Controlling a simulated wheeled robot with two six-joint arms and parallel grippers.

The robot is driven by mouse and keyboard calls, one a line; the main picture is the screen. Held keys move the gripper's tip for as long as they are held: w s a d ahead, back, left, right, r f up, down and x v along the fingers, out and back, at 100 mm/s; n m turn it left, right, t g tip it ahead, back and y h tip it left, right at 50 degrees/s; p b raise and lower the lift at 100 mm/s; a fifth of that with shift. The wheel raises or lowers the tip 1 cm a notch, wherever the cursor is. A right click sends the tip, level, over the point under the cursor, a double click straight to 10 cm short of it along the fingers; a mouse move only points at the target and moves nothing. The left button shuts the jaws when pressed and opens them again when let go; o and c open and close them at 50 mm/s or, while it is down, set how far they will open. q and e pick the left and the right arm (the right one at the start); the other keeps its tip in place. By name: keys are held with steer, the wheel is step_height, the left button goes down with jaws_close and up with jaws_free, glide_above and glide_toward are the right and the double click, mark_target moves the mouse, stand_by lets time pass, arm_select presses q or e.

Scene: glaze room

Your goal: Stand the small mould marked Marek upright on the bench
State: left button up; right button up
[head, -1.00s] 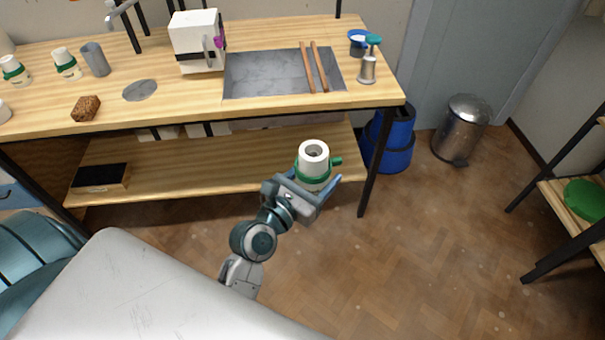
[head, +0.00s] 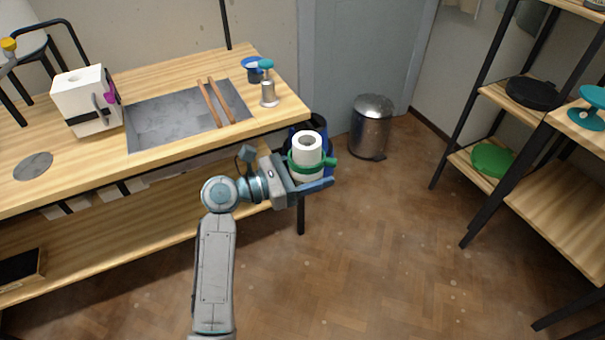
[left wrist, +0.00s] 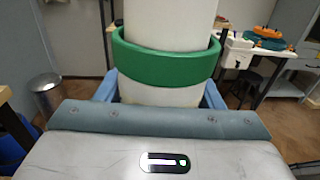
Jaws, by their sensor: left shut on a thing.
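My left gripper (head: 314,184) is shut on a white mould (head: 306,146) with a green band and a side tab. The mould is about upright, its round opening facing up. It is held in the air off the right end of the wooden bench (head: 90,184). In the left wrist view the white mould (left wrist: 166,22) and its green band (left wrist: 165,66) stand between the fingers; the top is cut off. I can read no name on it. My right gripper is not in view.
On the bench are a grey slab (head: 165,118) with two wooden sticks, a white box-shaped machine (head: 80,98), a grey disc (head: 33,166) and a metal pump bottle (head: 269,96). A metal bin (head: 371,130) stands beyond. A shelf rack (head: 545,190) stands right, with open floor between.

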mark_target(297, 174)
arm_select(q)
steer(key=a+m+g, duration=0.1)
steer(key=m+g+h, duration=0.1)
steer(key=g, duration=0.1)
steer(key=a+m+g, duration=0.1)
steer(key=g, duration=0.1)
steer(key=shift+s+a+m+h, duration=0.3)
steer(key=shift+s+a, duration=0.05)
steer(key=shift+s+a+m+g, duration=0.2)
steer(key=shift+m+g, duration=0.2)
steer(key=shift+g, duration=0.4)
steer(key=a+f+n+t+y, duration=0.5)
steer(key=f+n+t+y, duration=0.35)
steer(key=t, duration=0.55)
steer(key=s+a+r+n+t+y, duration=0.1)
steer(key=s+a+n+y, duration=0.1)
steer(key=a+n+y, duration=0.1)
steer(key=s+a+n+t+y, duration=0.1)
steer(key=s+a+n+y, duration=0.1)
steer(key=s+a+y, duration=0.1)
steer(key=s+a+r+n+y, duration=0.1)
steer(key=s+a+n+y, duration=0.2)
steer(key=a, duration=0.1)
steer(key=shift+s+r+n+t, duration=0.25)
steer(key=shift+r+n+t, duration=0.05)
steer(key=shift+n+t, duration=0.1)
steer(key=shift+a, duration=0.1)
